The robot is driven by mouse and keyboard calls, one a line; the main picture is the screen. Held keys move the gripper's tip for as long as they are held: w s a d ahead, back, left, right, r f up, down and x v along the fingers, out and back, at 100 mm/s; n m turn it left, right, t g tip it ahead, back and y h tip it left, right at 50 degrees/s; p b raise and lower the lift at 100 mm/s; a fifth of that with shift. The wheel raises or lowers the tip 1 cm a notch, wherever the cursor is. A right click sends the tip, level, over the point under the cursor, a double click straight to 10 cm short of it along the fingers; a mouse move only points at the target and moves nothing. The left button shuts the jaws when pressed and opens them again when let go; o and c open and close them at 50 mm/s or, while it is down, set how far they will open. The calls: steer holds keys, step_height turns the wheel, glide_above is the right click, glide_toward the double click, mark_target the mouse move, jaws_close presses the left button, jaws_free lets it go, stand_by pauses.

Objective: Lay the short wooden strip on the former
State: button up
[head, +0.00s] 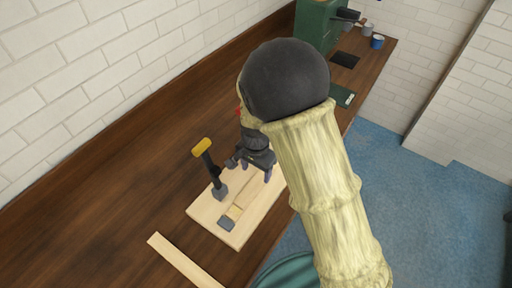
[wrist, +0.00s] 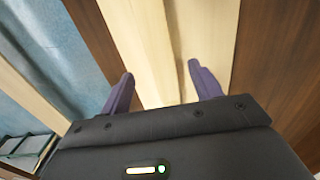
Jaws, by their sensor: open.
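A pale wooden board (head: 208,209) lies on the dark bench. A narrow wooden strip (head: 244,196) lies lengthwise along it, with a grey block (head: 227,223) at its near end; I cannot tell which part is the former. My gripper (head: 256,172) is over the far part of the board, fingers down. In the wrist view my gripper (wrist: 160,76) is open, with a pale strip (wrist: 145,45) running between and beyond its fingers; I cannot tell whether they touch it. Another pale strip (head: 182,262) lies on the bench at the lower left, cut off by the frame.
A dark upright tool with a yellow top (head: 203,147) stands at the board's left side. A green cabinet (head: 315,24), a blue mug (head: 377,41) and a dark mat (head: 345,59) are at the far end. The bench (head: 120,190) left of the board is clear.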

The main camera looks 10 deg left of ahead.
step_height(320, 180, up, 12)
steer(key=b, duration=0.1)
steer(key=shift+d+f, duration=0.1)
stand_by(0.5)
steer(key=s+d+n+t, duration=0.1)
steer(key=s+d+n, duration=0.1)
steer(key=d, duration=1)
steer(key=s+d+f+n+t, duration=0.1)
steer(key=s+d, duration=0.4)
steer(key=d, duration=0.8)
steer(key=shift+d+n+t, duration=0.3)
steer(key=shift+n, duration=0.4)
